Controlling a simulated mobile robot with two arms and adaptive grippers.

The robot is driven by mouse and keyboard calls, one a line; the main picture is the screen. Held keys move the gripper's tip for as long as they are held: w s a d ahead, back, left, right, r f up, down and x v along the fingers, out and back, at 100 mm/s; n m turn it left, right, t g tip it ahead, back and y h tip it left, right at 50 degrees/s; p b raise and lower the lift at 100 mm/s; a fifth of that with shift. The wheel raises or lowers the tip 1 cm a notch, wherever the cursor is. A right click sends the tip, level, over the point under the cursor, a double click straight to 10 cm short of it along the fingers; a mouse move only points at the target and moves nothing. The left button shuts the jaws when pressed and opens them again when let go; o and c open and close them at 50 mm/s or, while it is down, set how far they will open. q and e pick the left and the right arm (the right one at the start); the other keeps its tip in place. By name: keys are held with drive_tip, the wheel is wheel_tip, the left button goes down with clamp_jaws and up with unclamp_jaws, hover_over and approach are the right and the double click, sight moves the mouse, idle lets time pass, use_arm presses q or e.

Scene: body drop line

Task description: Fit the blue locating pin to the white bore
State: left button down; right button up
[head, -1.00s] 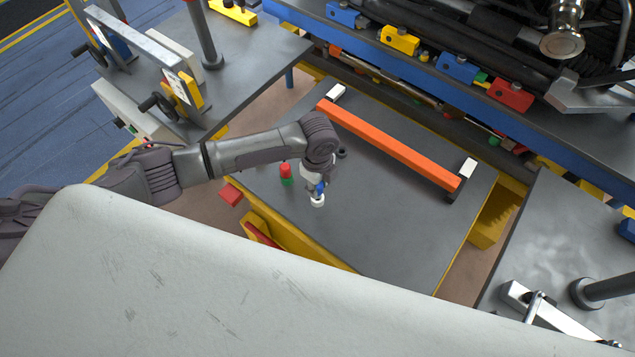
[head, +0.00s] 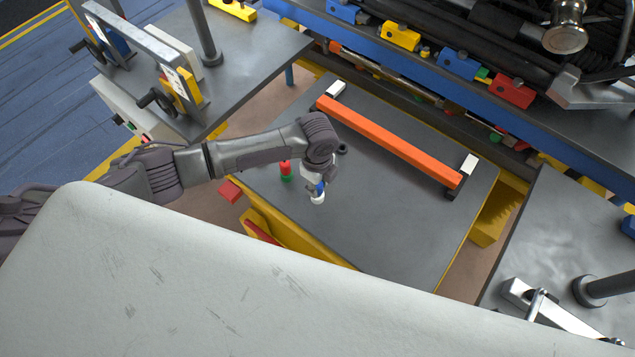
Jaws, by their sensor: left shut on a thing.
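My left gripper (head: 319,182) points down over the grey table plate (head: 395,220) and is shut on the blue locating pin (head: 320,188). Only a small part of the pin shows below the fingers. The white bore (head: 318,198) is a small white ring on the plate directly under the pin. The pin's lower end meets or overlaps the ring in this view; I cannot tell how deep it sits. My right gripper is not in view.
An orange bar (head: 390,143) lies across the plate's far side on white-topped supports. A large pale panel (head: 200,270) fills the foreground. The plate's right part is clear.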

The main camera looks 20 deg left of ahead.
use_arm(q)
drive_tip(key=shift+f+b, duration=0.3)
drive_tip(key=shift+f, duration=0.35)
drive_tip(key=c, duration=0.8)
unclamp_jaws()
drive_tip(key=shift+r, duration=0.1)
